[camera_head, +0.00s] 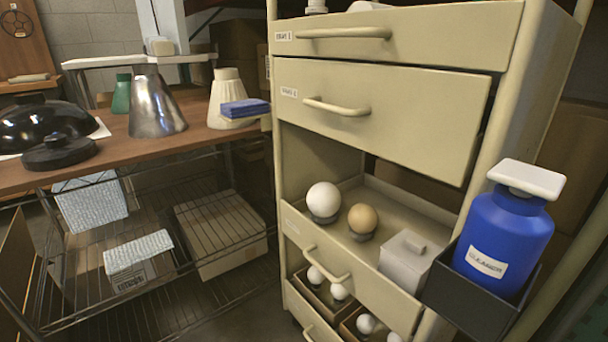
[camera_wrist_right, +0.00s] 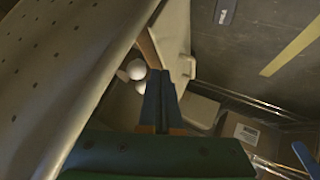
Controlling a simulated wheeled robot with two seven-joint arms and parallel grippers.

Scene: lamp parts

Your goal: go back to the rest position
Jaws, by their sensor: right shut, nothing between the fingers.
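My right gripper (camera_wrist_right: 160,78) shows in the right wrist view with its blue fingers together and nothing between them. It is beside the pale perforated panel (camera_wrist_right: 65,60), and two white bulbs (camera_wrist_right: 136,69) show beyond its fingertips. I cannot tell whether it touches the panel. Neither gripper shows in the head view, and my left gripper is in no view.
A beige drawer cabinet (camera_head: 385,110) stands at centre right, with an open drawer holding a white bulb (camera_head: 323,199), a tan bulb (camera_head: 362,218) and a white box (camera_head: 406,262). A blue cleaner bottle (camera_head: 503,240) hangs at its right side. Lampshades stand on the wooden table (camera_head: 110,150).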

